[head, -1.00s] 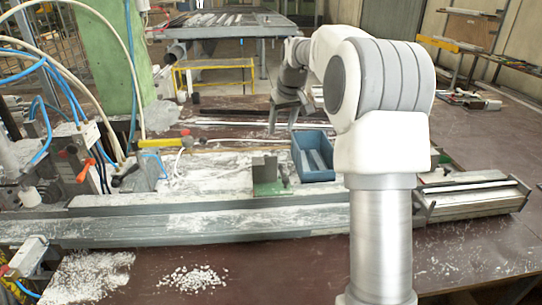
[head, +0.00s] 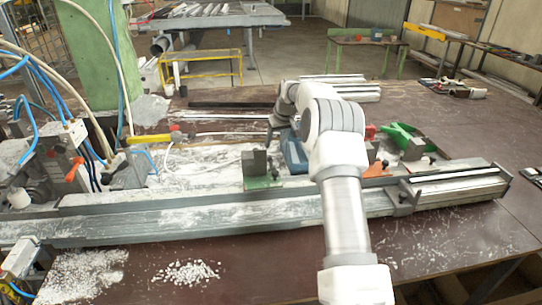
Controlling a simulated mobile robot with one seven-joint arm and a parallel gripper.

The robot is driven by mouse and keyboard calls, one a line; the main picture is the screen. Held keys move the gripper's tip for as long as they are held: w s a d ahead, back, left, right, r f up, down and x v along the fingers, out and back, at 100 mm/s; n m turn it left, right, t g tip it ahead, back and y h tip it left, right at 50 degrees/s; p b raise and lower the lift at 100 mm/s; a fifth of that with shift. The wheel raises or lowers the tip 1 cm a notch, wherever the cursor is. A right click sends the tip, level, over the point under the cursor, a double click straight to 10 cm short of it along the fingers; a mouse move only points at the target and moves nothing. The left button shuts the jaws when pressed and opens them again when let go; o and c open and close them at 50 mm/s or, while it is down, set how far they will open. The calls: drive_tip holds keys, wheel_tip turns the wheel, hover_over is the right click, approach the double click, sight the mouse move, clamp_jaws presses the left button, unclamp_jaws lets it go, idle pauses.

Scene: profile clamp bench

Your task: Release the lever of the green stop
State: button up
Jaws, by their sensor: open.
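The green stop (head: 262,183) sits on the grey profile rail left of my arm. It has a green base and an upright grey block (head: 254,162). A small dark lever (head: 274,171) stands at the block's right side; its exact position is too small to tell. My gripper (head: 272,138) is open and points down behind the stop, near the blue bin. It appears apart from the lever. My own arm partly hides it, and its fingertips are hard to make out.
White granules (head: 187,273) lie on the front table. Hoses and machinery crowd the left.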

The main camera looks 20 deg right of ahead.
sight(270, 158)
drive_tip(key=p+x, duration=0.1)
drive_tip(key=x, duration=0.8)
drive_tip(key=shift+f, duration=0.25)
clamp_jaws()
idle(1.1)
